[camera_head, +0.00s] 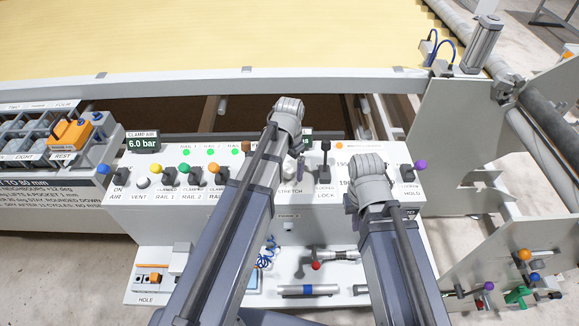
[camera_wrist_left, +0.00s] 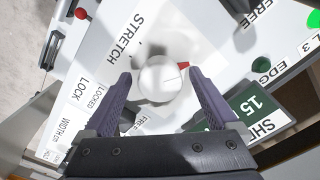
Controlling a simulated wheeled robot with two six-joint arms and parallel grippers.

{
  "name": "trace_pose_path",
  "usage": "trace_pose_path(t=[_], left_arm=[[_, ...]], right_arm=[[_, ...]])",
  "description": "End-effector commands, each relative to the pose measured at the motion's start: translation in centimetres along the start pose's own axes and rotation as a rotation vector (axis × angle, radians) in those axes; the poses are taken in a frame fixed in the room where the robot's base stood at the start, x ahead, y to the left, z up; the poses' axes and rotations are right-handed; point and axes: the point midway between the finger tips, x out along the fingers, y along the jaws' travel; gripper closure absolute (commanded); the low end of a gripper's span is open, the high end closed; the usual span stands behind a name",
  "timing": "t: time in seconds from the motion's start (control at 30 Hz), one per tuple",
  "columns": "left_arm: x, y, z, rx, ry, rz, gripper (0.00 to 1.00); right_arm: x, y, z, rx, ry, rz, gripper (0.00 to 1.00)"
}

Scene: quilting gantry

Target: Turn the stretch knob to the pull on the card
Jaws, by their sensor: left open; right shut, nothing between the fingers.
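The white stretch knob (camera_wrist_left: 160,80) sits on the white panel beside the word STRETCH in the left wrist view. A red mark shows at its right edge. My left gripper (camera_wrist_left: 158,75) is open, with one finger on each side of the knob; I cannot tell whether they touch it. In the head view the knob (camera_head: 289,168) is partly covered by my left arm, and my left gripper (camera_head: 288,112) shows mainly its wrist. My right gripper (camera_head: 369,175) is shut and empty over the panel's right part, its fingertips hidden. I cannot identify the card for certain.
A black lever (camera_head: 325,150) stands just right of the knob. Several coloured toggles line the panel's left, and a purple-tipped HOLD lever (camera_head: 420,165) its right. A green display (camera_wrist_left: 262,112) reading 15 is near the knob.

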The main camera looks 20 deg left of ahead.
Motion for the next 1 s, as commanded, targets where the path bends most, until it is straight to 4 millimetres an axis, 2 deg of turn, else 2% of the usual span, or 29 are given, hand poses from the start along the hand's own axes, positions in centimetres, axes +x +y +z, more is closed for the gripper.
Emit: trace_pose_path(t=[0.27,0.7,1.0], left_arm=[[-2.1,0.0,0.0,0.0,0.0,0.0,0.07],[-7.5,0.0,0.0,0.0,0.0,0.0,0.07],[-7.7,0.0,0.0,0.0,0.0,0.0,0.07]], right_arm=[[-2.1,0.2,0.1,0.0,0.0,0.0,1.0],[-7.4,0.7,0.4,-0.002,0.0,0.0,1.0],[-7.7,0.7,0.5,-0.002,0.0,0.0,1.0]])
